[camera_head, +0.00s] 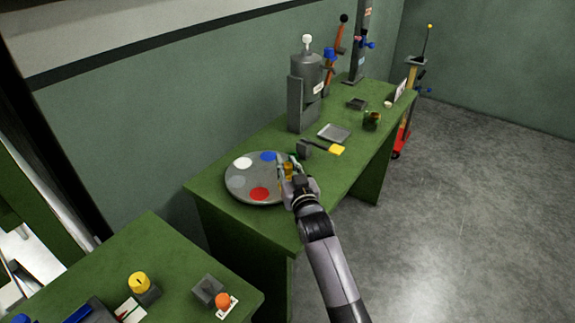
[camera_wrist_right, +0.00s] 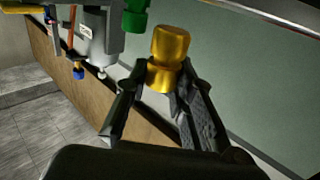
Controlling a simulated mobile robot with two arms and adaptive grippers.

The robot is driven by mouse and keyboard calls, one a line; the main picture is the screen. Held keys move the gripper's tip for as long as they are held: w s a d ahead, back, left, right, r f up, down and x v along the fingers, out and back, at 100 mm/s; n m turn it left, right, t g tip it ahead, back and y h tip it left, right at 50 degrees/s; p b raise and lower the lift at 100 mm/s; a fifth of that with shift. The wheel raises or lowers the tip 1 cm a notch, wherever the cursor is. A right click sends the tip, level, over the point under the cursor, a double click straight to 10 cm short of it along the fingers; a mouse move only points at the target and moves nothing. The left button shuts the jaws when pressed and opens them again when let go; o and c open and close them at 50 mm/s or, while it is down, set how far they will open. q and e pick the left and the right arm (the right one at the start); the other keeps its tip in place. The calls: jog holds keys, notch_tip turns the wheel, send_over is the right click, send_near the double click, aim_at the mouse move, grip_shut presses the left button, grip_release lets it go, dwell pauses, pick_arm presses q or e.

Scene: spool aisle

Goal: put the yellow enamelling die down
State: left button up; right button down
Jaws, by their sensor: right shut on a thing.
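My right gripper (camera_head: 287,172) is shut on the yellow enamelling die (camera_head: 288,168), at the right edge of a round grey plate (camera_head: 240,192). In the right wrist view the die (camera_wrist_right: 169,56) is a gold-yellow, waisted piece between the fingertips (camera_wrist_right: 165,75). The plate carries white (camera_head: 243,163), blue (camera_head: 268,156), grey and red (camera_head: 259,194) round spots. The gripper hides the plate's right part, and I cannot tell whether the die touches it. A green piece (camera_wrist_right: 135,14) shows close beside the die. My left gripper is not in view.
The plate lies on a green bench (camera_head: 325,185). Behind it are a dark block, a yellow-ended tool (camera_head: 337,150), a grey tray (camera_head: 334,133) and a grey cylinder machine (camera_head: 306,80). A nearer bench holds yellow-topped (camera_head: 139,282) and orange-topped (camera_head: 222,300) pieces. Open floor lies right.

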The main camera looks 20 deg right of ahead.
jog(key=shift+f, duration=0.45)
jog(key=c, duration=1.4)
grip_release()
jog(key=shift+o, duration=0.2)
